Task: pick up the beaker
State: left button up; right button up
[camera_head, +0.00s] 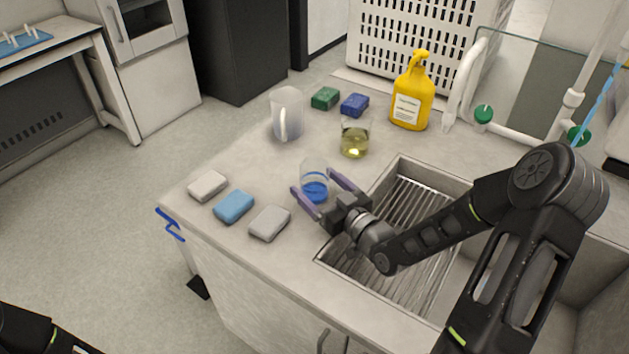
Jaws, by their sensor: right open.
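A small clear beaker with blue liquid (315,188) stands upright on the grey counter, left of the sink. My right gripper (312,181) is open, with its two purple fingers on either side of this beaker. I cannot tell whether the fingers touch the glass. A second clear beaker with yellow liquid (355,140) stands farther back, apart from the gripper. My left gripper is out of view; only a dark part of my left arm shows at the bottom left corner.
A steel sink (335,262) lies right of the blue beaker. Sponges (234,206) lie near the counter's left edge. A white jug (287,112), green and blue blocks (354,104) and a yellow bottle (411,97) stand behind.

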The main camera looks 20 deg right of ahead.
jog(key=shift+w+a, duration=0.15)
jog(key=shift+w, duration=0.4)
jog(key=shift+c, duration=0.4)
jog(key=c, duration=1.4)
jog(key=shift+r, duration=0.15)
notch_tip(320, 180, up, 10)
jog(key=shift+f, duration=0.15)
jog(key=shift+c, duration=0.2)
